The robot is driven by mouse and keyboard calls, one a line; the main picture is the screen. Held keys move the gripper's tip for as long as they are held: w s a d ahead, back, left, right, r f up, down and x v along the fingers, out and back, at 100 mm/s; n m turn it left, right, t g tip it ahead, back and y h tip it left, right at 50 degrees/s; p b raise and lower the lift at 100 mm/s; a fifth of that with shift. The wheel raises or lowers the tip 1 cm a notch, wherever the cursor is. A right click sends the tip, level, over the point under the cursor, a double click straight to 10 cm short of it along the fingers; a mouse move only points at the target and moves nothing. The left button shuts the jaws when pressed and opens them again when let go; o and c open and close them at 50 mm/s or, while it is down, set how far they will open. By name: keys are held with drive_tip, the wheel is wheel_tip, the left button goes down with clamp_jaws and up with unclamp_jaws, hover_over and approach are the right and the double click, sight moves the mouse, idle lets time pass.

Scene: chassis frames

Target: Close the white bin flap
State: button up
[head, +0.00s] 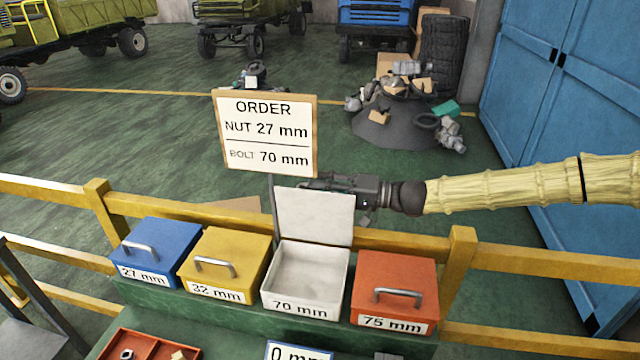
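The white bin (305,283), labelled 70 mm, stands in the row between the yellow and red bins. Its white flap (313,215) stands up at the rear edge, so the bin is open and its pale inside shows; it looks empty. My gripper (325,183) is at the flap's top edge, partly hidden behind it, with my arm reaching in from the right. I cannot tell whether it touches the flap. Its fingers are too small and dark to tell open from shut.
The blue bin (158,252), yellow bin (224,264) and red bin (396,290) have closed lids with handles. A yellow rail (400,243) runs behind the bins. An order board (265,133) stands behind the flap. A red tray (140,345) lies in front.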

drive_tip(key=shift+a, duration=0.1)
drive_tip(key=shift+c, duration=0.4)
clamp_jaws()
drive_tip(key=shift+s+f+b, duration=0.1)
drive_tip(key=shift+f+b, duration=0.05)
drive_tip(key=shift+b, duration=0.4)
